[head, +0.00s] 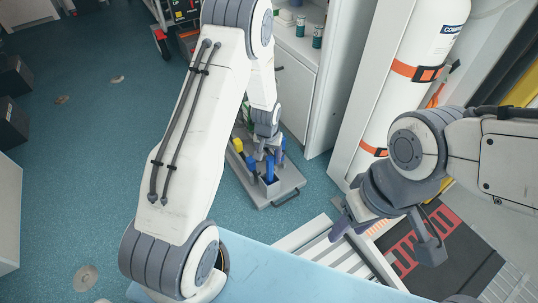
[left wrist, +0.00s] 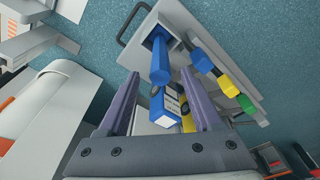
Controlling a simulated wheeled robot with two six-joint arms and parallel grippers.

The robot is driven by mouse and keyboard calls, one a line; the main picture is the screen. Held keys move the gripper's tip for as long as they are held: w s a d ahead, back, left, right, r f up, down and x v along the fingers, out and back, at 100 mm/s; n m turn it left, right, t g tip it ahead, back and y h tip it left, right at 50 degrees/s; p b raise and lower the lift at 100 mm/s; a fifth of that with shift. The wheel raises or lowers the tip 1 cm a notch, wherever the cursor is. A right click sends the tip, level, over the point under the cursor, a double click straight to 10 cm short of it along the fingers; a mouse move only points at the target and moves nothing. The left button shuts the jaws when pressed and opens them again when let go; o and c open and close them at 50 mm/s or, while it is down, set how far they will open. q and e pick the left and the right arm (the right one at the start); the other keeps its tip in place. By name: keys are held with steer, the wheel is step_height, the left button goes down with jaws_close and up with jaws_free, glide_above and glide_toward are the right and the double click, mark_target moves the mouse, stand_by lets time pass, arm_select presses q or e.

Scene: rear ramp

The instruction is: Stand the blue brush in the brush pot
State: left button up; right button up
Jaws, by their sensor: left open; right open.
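The blue brush (left wrist: 160,66) shows its thick blue handle in the left wrist view. Its lower end is inside the square grey brush pot (left wrist: 178,37), and the handle rises out of the opening. In the head view the brush (head: 270,168) stands at the front of a grey tray, partly behind my gripper. My left gripper (head: 267,154) is open above the tray, its fingers apart on either side of the handle's line. I cannot tell whether they touch it. My right gripper (head: 342,217) is open and empty, away to the right.
The grey tray (head: 286,190) with a handle lies on the teal floor. A white cabinet (head: 296,92) stands behind. A light blue surface (head: 280,275) and white slats (head: 315,238) are near me.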

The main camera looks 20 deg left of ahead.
arm_select(q)
steer(key=s+d+r+m+p, duration=0.1)
steer(key=s+d+r, duration=0.25)
steer(key=r, duration=0.35)
steer(key=s+d+r+m+p, duration=0.1)
steer(key=s+d+r+m, duration=0.15)
steer(key=d+r, duration=0.3)
steer(key=s+d+r+m, duration=0.1)
steer(key=s+d+r, duration=0.3)
steer(key=r, duration=0.3)
steer(key=s+r+m, duration=0.1)
steer(key=s+r, duration=0.2)
steer(key=s, duration=0.3)
steer(key=s+d+r+m+g, duration=0.1)
steer(key=s+r+m, duration=0.1)
steer(key=s, duration=0.4)
steer(key=s+d+r+m+h, duration=0.1)
steer(key=s+r, duration=0.2)
steer(key=s, duration=0.3)
steer(key=shift+s+d+r+g, duration=0.15)
steer(key=shift+s+r+g, duration=0.15)
steer(key=shift+r, duration=0.05)
arm_select(e)
step_height(320, 180, up, 3)
steer(key=shift+r, duration=0.2)
